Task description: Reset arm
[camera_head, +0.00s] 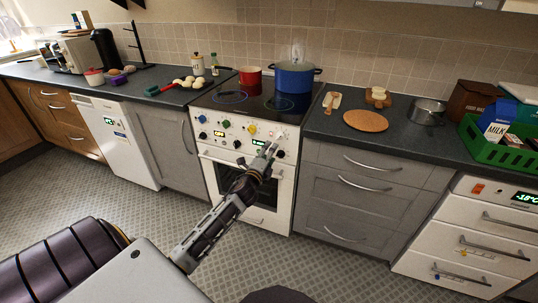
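My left arm reaches in from the lower left. Its gripper (270,150) is in front of the white oven (230,165), near the knobs at the right of its control panel. The fingers are small and pale against the white front, so I cannot tell whether they are open or shut. I see no object held in them. My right gripper is not in view.
A blue pot (294,80) and a red pan (250,76) stand on the hob. The right counter holds a round cork mat (365,121), a metal pot (427,112) and a green crate (490,150). The tiled floor (310,262) is clear.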

